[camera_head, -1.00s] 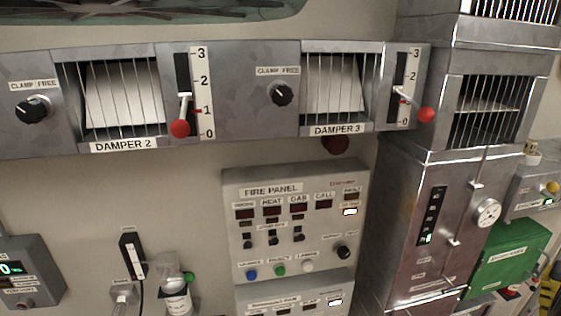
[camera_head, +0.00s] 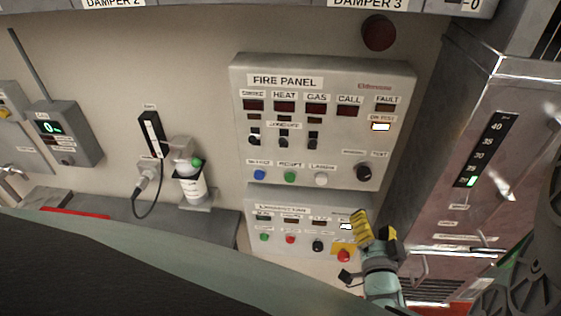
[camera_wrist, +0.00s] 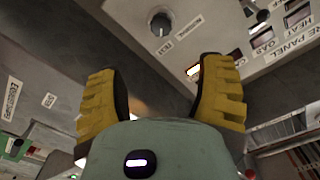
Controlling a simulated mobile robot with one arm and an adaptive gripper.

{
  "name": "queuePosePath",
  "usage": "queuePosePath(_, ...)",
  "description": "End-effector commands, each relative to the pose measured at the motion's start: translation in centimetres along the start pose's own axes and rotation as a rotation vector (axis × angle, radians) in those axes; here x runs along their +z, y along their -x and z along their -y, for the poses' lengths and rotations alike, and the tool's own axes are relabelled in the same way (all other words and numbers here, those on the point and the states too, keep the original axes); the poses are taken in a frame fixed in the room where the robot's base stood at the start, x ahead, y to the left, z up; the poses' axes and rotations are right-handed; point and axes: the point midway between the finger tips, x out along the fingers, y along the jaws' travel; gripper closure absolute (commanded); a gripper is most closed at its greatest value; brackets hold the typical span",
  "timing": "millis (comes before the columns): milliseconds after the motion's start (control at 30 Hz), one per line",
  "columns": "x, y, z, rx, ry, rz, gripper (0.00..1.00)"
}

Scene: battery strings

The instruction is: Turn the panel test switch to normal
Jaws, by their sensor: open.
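The fire panel (camera_head: 325,70) is a light grey wall box with labelled lamps and switches. Its test switch is a black round knob (camera_head: 363,173) at the lower right, below the NORMAL and TEST labels. The lamp marked ON TEST (camera_head: 380,127) is lit. My gripper (camera_head: 375,230) has yellow padded fingers and is just below the knob in the head view, apart from it. In the wrist view my gripper (camera_wrist: 160,75) is open and empty, with the knob (camera_wrist: 160,22) ahead between the fingertips.
A second panel (camera_head: 262,203) with buttons sits directly below, partly behind my gripper. A metal cabinet (camera_head: 455,150) stands close on the right. A spray bottle (camera_head: 190,185) and a plugged cable (camera_head: 150,185) are to the left. Damper boxes run above.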

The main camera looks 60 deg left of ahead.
Motion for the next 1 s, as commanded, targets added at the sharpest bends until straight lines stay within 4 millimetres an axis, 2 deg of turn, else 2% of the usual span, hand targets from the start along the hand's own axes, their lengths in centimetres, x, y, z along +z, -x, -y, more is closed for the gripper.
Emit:
queuePosePath(167, -0.1, -1.1, 0.1, 0.000, -0.003, 0.002, 0.32)
queuePosePath(1000, -0.1, -9.9, -0.1, -0.002, -0.001, -0.005, 0.32)
